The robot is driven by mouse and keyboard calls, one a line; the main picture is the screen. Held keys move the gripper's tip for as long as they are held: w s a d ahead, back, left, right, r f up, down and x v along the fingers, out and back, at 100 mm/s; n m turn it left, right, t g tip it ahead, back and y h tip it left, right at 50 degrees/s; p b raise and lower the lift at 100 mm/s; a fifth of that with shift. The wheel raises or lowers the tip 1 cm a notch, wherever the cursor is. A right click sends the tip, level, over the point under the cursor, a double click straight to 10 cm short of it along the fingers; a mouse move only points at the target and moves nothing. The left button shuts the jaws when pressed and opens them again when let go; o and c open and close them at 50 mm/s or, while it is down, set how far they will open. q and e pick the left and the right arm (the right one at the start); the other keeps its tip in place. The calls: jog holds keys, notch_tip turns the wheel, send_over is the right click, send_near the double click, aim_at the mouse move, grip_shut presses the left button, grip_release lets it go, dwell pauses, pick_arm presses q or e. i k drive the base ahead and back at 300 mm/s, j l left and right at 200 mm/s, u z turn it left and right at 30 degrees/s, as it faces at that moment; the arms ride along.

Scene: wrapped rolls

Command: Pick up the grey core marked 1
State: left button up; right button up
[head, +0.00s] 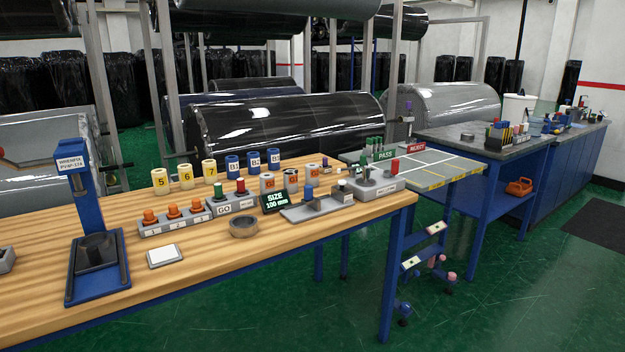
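I cannot make out a core clearly marked 1 in the head view. Neither of my grippers is in view.
A grey block with orange caps (172,222), a GO button box (229,204), a SIZE display (275,201) and a grey ring (243,226) stand in front. A blue press (97,250) is at left. A PASS/REJECT table (440,165) stands behind right.

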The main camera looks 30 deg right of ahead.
aim_at(290, 174)
jog(key=k+l+z, duration=0.1)
jog(key=l+z, duration=0.3)
jog(key=l, duration=1.15)
